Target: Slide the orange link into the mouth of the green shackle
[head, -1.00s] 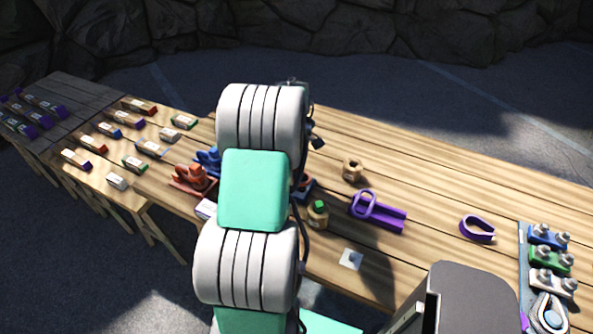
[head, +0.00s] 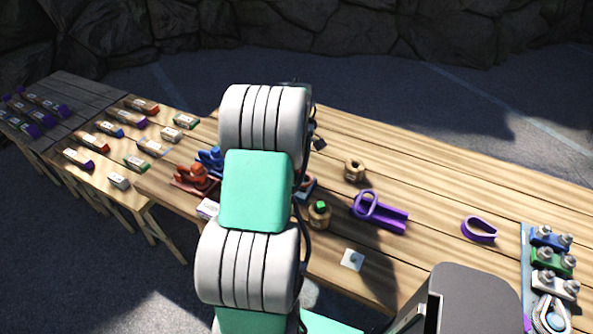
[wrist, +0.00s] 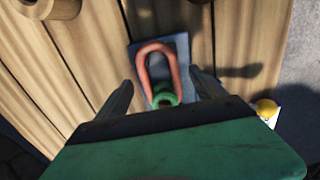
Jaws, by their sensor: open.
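In the wrist view an orange-red loop, which looks like the orange link (wrist: 143,68), lies over a dark blue-grey plate (wrist: 181,48). A small green ring-like piece, perhaps the green shackle (wrist: 165,97), is at its near end; I cannot tell whether they are joined or only overlap. My gripper (wrist: 160,78) is open, with one finger on each side of the loop and a gap to both. The green piece sits between the fingers, close to the palm. In the head view my arm hides the gripper and most of this spot.
A purple slotted piece (head: 390,216), a purple loop (head: 478,231), a wooden nut (head: 354,170) and a green-topped wooden piece (head: 319,215) stand on the table. Red and blue fixtures (head: 196,180) are left of my arm. A rack of bolted blocks (head: 552,262) is at right.

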